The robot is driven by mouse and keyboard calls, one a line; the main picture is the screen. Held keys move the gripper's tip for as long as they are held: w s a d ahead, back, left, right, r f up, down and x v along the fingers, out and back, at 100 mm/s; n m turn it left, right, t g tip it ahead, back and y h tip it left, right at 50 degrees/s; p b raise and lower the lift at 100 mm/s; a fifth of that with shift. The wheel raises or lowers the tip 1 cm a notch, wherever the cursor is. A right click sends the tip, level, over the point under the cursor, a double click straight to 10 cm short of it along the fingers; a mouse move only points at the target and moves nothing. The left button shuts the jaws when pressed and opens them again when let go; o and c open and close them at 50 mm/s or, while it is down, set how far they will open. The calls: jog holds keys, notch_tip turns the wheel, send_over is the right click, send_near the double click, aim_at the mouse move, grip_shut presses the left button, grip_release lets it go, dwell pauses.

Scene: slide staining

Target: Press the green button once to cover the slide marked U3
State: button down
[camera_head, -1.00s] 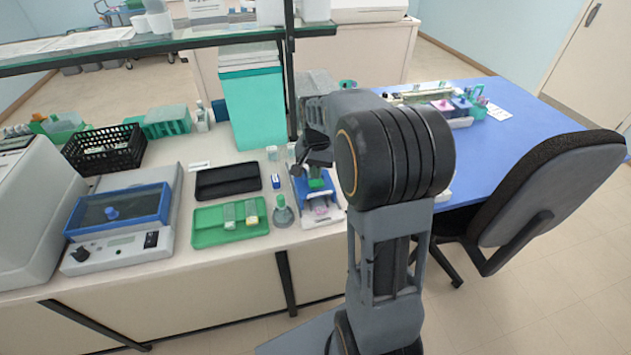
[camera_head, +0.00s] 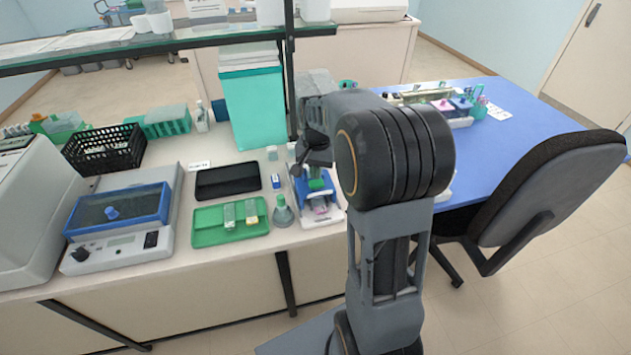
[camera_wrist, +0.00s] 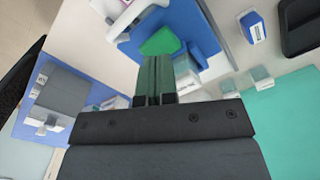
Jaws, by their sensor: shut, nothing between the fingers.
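The green button (camera_head: 316,184) is on a blue and white device (camera_head: 334,214) on the bench. It also shows in the wrist view (camera_wrist: 160,41) as a bright green shape. My gripper (camera_wrist: 166,60) is shut and empty; its narrow fingers point at the button, with their tips very close to its edge. I cannot tell whether they touch it. In the head view my gripper is small and dark above the device, partly hidden by my arm. A pale, pinkish piece (camera_head: 320,206) shows at the device's front. No U3 mark is readable.
A green tray (camera_head: 205,237) with two small slide-like pieces lies left of the device, with a grey conical bottle (camera_head: 282,213) between. A black tray (camera_head: 228,180), a blue-and-white block (camera_head: 276,181) and a teal bin (camera_head: 253,108) stand nearby.

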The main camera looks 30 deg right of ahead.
jog(key=shift+f+b, duration=0.9)
jog(key=shift+f, duration=0.45)
dwell(0.4)
jog(key=shift+r+p, duration=2.9)
jog(key=shift+r, duration=0.7)
